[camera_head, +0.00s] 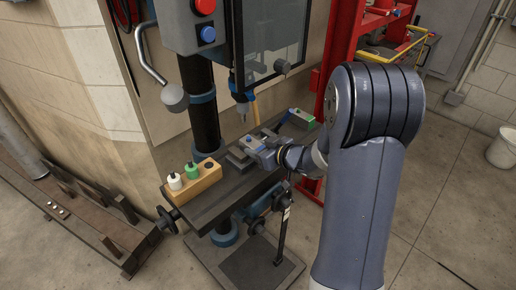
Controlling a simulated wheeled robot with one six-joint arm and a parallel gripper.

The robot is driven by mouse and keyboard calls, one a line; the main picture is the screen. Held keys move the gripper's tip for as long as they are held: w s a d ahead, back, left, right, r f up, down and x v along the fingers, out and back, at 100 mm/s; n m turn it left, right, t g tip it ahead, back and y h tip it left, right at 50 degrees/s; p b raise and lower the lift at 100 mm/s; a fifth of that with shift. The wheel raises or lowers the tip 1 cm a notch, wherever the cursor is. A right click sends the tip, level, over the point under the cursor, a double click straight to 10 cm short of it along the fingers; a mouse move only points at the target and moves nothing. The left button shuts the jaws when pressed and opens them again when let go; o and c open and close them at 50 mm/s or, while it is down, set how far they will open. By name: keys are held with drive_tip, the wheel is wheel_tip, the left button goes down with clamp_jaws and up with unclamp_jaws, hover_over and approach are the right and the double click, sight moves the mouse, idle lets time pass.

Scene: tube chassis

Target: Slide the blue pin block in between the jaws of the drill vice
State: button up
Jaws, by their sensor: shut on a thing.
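The drill vice (238,158) is a dark grey metal body on the drill press table, left of my gripper. My gripper (266,153) reaches in from the right, low over the table beside the vice. It is shut on the blue pin block (254,143), a small bluish piece at the vice's right side. My fingers hide part of the block and of the vice. I cannot tell from here whether the block is between the jaws or just above or beside them.
A wooden holder (205,183) with a white-topped and a green-topped bottle stands at the table's left front. The drill chuck (243,108) hangs above the vice. The dark column (199,110) stands behind.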

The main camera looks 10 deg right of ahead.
drive_tip(key=shift+s+f, duration=0.1)
drive_tip(key=shift+f, duration=0.15)
drive_tip(key=o, duration=1.1)
drive_tip(key=shift+f, duration=0.1)
drive_tip(key=shift+c, duration=0.2)
drive_tip(key=shift+o, duration=0.4)
drive_tip(key=shift+s+d, duration=0.2)
drive_tip(key=shift+s, duration=0.05)
drive_tip(key=v, duration=0.3)
drive_tip(key=p+v, duration=0.1)
drive_tip(key=v, duration=0.6)
drive_tip(key=shift+r, duration=0.45)
drive_tip(key=shift+w, duration=0.1)
drive_tip(key=x, duration=0.9)
drive_tip(key=shift+w+a+f+b, duration=0.15)
drive_tip(key=shift+w+f+b, duration=0.1)
drive_tip(key=shift+b, duration=0.15)
